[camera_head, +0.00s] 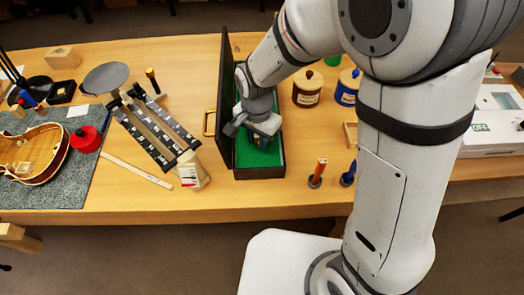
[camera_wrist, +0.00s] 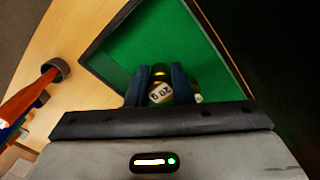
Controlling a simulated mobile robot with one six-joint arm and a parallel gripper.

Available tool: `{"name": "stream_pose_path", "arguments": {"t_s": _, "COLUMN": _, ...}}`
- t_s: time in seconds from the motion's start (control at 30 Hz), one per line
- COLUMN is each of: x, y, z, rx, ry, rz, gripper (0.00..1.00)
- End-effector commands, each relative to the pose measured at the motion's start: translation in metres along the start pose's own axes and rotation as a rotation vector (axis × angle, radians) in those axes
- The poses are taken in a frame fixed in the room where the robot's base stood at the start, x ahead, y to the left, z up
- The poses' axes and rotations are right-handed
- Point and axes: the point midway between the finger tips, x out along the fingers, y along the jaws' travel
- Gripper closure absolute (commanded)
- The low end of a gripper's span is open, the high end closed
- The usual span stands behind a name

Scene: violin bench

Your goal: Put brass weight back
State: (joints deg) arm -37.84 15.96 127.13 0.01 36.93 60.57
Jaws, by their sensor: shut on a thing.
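My gripper (camera_wrist: 160,87) is shut on the brass weight (camera_wrist: 161,92). The weight carries a pale label reading "20 g" and shows between the two dark fingers in the wrist view. My gripper is over the green-lined floor of an open dark case (camera_wrist: 130,40). In the head view the case (camera_head: 258,173) stands on the bench with its lid (camera_head: 224,100) raised at its left. My gripper (camera_head: 258,140) is inside the case outline there, and the weight is hidden. I cannot tell whether the weight touches the case floor.
Red (camera_head: 317,172) and blue-handled tools stand at the right. Two lidded jars (camera_head: 307,88) stand behind. A violin (camera_head: 35,152) lies on a grey mat (camera_head: 75,190).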

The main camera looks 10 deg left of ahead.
Motion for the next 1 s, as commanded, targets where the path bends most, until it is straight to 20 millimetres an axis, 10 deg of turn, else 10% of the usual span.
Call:
{"name": "stream_pose_path", "arguments": {"t_s": 0.4, "x": 0.051, "y": 0.001, "z": 0.0, "rx": -0.002, "ry": -0.001, "rz": 0.002, "gripper": 1.0}}
{"name": "stream_pose_path", "arguments": {"t_s": 0.83, "x": 0.059, "y": 0.0, "z": 0.0, "rx": -0.003, "ry": 0.001, "rz": -0.001, "gripper": 1.0}}
{"name": "stream_pose_path", "arguments": {"t_s": 0.87, "x": 0.057, "y": -0.001, "z": 0.0, "rx": -0.003, "ry": 0.001, "rz": -0.001, "gripper": 0.77}}
{"name": "stream_pose_path", "arguments": {"t_s": 1.0, "x": 0.057, "y": -0.001, "z": 0.0, "rx": -0.003, "ry": 0.001, "rz": -0.001, "gripper": 0.66}}
